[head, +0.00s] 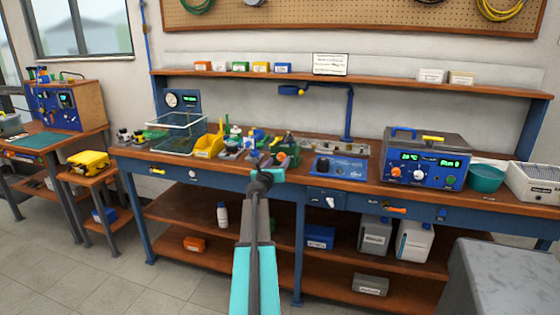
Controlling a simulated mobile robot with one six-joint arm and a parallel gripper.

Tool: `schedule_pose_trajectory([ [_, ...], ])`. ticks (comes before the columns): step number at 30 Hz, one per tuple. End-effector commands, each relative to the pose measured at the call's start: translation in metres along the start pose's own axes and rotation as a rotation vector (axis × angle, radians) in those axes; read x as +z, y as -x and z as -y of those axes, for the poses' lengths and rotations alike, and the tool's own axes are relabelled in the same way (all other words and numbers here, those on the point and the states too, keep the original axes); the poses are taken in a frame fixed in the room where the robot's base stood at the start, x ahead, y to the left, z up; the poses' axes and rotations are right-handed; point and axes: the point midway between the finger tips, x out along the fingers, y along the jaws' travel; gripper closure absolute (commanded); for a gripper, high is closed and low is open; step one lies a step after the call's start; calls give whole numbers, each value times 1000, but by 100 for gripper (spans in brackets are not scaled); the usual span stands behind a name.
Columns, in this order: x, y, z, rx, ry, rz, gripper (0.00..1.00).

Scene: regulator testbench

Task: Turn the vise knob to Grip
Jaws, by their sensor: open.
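My arm reaches up from the bottom middle of the head view, and my gripper (268,162) is at its far end, in front of the cluttered middle of the workbench. It is small and dark against the clutter; it is open, and I see nothing held in it. A small control panel (327,199) with a white knob (330,201) is on the bench's front edge, to the right of my gripper and apart from it. I cannot tell whether this is the vise knob. Its labels are too small to read.
The long workbench (375,184) carries a blue panel unit (340,168), a bath unit with displays (424,160), a teal bowl (485,178) and a yellow bin (208,147). A shelf (375,86) runs above. A grey block (510,275) stands at the lower right. Floor (110,275) at left is clear.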

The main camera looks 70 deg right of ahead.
Motion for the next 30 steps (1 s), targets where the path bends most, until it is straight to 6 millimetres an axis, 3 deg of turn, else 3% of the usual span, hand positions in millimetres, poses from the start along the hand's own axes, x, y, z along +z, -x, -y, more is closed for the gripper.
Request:
schedule_pose_trajectory([
  [9,0,-22,0,-1,0,0,51],
  [21,0,-24,0,-1,0,0,51],
  [23,0,-24,0,-1,0,0,57],
  [29,0,-24,0,-1,0,0,91],
  [30,0,-24,0,-1,0,0,92],
])
